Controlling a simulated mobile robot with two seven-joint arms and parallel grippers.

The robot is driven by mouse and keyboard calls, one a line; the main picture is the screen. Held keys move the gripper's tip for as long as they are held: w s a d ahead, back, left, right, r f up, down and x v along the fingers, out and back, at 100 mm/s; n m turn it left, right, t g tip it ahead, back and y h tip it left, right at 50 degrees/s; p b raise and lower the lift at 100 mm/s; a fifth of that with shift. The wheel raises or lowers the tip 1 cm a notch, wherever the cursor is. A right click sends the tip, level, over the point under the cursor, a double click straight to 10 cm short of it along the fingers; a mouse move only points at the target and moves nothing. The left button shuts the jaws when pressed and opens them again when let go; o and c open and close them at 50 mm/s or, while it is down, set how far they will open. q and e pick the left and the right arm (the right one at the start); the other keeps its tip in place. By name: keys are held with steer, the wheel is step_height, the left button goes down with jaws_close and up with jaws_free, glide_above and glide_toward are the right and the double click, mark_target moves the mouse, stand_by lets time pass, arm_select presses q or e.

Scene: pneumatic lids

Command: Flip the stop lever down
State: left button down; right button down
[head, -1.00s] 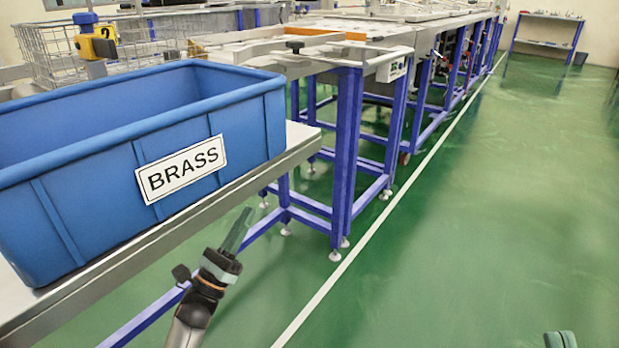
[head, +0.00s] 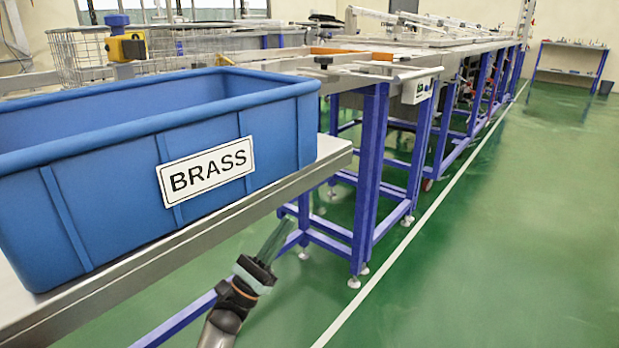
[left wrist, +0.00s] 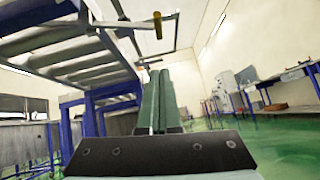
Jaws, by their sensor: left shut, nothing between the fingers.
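I cannot say for certain which part is the stop lever. A black knob (head: 323,61) stands on the near end of the conveyor line in the head view. My left gripper (head: 276,238) is low in front of the bench, right of the blue bin and apart from both candidates. Its green fingers (left wrist: 158,75) are together and empty in the left wrist view. My right gripper is not in view.
A blue bin (head: 110,150) marked BRASS stands on a metal bench (head: 200,235) at left. A yellow fitting with a blue knob (head: 125,47) is behind it. Blue legs (head: 370,180) carry the conveyor. Green floor (head: 500,250) at right is clear; a shelf (head: 570,48) stands far back.

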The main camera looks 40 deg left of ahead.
arm_select(q)
steer(key=s+r+x, duration=0.2)
steer(key=x, duration=0.9)
steer(key=shift+w+d+r, duration=0.15)
steer(key=shift+w, duration=0.1)
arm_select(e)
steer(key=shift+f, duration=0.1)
